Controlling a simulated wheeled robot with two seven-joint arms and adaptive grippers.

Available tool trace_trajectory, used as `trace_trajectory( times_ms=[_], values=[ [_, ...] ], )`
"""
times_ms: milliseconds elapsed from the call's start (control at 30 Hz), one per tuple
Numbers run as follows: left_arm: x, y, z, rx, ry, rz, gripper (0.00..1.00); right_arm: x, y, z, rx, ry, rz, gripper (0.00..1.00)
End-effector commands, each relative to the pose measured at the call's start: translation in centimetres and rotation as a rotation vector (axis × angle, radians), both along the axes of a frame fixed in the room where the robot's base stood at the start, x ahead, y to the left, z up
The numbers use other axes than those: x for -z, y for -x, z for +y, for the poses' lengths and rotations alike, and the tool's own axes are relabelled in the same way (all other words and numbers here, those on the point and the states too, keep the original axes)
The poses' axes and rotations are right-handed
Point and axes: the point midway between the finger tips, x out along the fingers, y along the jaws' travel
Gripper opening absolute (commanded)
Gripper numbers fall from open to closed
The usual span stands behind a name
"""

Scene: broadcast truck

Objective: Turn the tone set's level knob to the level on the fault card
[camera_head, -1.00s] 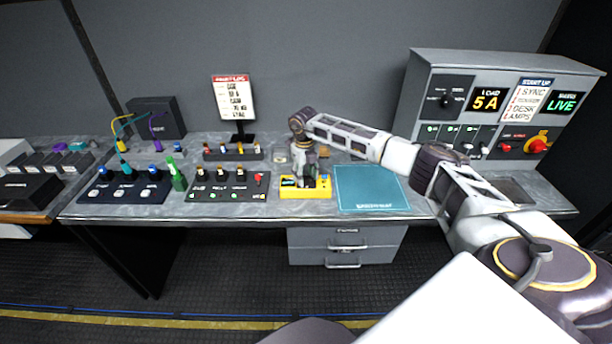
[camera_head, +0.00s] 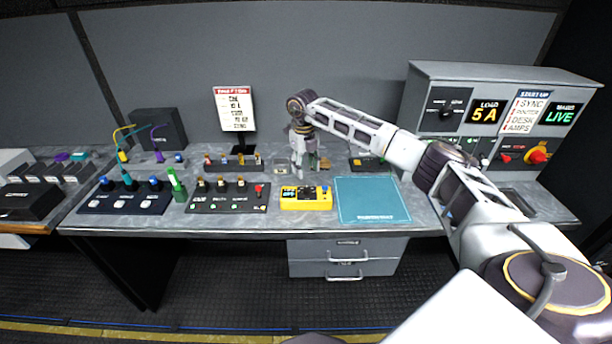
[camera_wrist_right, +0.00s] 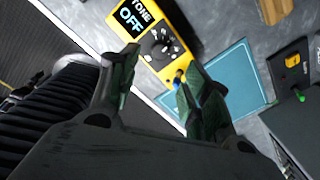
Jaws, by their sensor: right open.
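The tone set is a small yellow box (camera_head: 306,202) on the desk, left of a teal mat. In the right wrist view, the yellow tone set (camera_wrist_right: 181,30) has a dark display reading "TONE OFF" and a dark round level knob (camera_wrist_right: 160,46) with light marks around it; its exact setting is too small to read. The fault card (camera_head: 235,110) stands upright at the back of the desk; its lines are too blurred to read. My right gripper (camera_head: 304,168) is open and empty, just behind and above the tone set. It also shows in the wrist view (camera_wrist_right: 160,62), fingers apart. My left gripper is out of view.
The teal mat (camera_head: 372,200) lies right of the tone set. Panels with knobs and switches (camera_head: 228,196) stand to its left, near a green upright object (camera_head: 176,186). A grey power cabinet (camera_head: 480,85) stands at the right.

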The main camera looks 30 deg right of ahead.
Motion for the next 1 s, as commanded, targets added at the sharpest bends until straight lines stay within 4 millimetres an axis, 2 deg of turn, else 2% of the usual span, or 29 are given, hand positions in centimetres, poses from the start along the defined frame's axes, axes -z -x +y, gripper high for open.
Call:
trace_trajectory(
  times_ms=[100, 300, 867, 1000],
  values=[
    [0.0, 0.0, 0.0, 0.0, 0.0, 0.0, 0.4, -1.3, 0.0, 0.1, 0.0, -0.001, -0.002, 0.48],
    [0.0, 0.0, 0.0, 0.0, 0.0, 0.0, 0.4, -2.4, 0.0, 0.1, 0.0, -0.001, -0.001, 0.48],
    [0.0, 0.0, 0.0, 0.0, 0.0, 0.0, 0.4, -2.5, 0.0, 0.1, 0.0, -0.001, 0.0, 0.48],
    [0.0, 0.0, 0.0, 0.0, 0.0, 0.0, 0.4, -2.2, -0.1, 0.7, -0.008, -0.013, -0.005, 0.48]
  ],
)
